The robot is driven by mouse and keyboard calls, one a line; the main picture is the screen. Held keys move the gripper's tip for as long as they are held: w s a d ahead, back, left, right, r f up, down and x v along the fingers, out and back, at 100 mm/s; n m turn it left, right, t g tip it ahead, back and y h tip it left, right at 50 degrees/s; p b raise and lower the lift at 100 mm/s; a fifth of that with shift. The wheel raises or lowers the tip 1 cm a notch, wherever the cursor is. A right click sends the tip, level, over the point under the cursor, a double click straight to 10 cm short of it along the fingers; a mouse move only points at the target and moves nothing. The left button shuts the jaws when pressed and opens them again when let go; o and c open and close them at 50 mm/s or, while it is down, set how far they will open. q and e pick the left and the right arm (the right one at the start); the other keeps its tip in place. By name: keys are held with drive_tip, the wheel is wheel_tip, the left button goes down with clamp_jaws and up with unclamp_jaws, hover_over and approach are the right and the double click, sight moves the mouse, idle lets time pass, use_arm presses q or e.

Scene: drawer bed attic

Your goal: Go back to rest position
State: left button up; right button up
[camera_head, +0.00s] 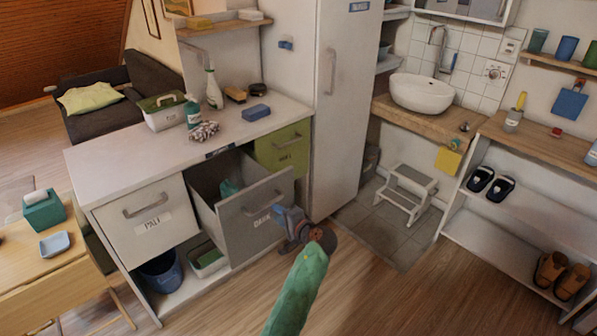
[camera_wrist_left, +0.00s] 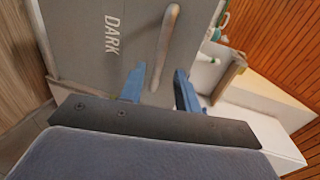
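My left gripper (camera_head: 283,213) is in front of the grey drawer (camera_head: 235,222) labelled DARK, which stands pulled out of the white cabinet. A teal item (camera_head: 230,187) shows inside the open drawer. My right gripper is in neither view.
A white drawer labelled PALE (camera_head: 150,222) and a green drawer (camera_head: 284,147) are shut. A tall white cabinet (camera_head: 340,100) stands right of the counter. A step stool (camera_head: 406,193) is behind on the tiles. The wooden floor in front is clear.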

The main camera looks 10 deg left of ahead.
use_arm(q)
drive_tip(key=s+d+n+g+h, duration=0.25)
drive_tip(key=s+h, duration=0.35)
drive_tip(key=s, duration=0.3)
drive_tip(key=s+d+n+g+h, duration=0.1)
drive_tip(key=s+d+n+h, duration=0.25)
drive_tip(key=s+h, duration=0.5)
drive_tip(key=s+f+g, duration=0.1)
drive_tip(key=s+f, duration=0.2)
drive_tip(key=s, duration=0.6)
drive_tip(key=s+f+g, duration=0.1)
drive_tip(key=s+f, duration=0.3)
drive_tip(key=s, duration=0.6)
drive_tip(key=s+a+f+g, duration=0.1)
drive_tip(key=s+f+g, duration=0.1)
drive_tip(key=s, duration=0.7)
drive_tip(key=shift+s+f+m, duration=0.4)
drive_tip(key=shift+f, duration=0.4)
drive_tip(key=shift+y, duration=0.25)
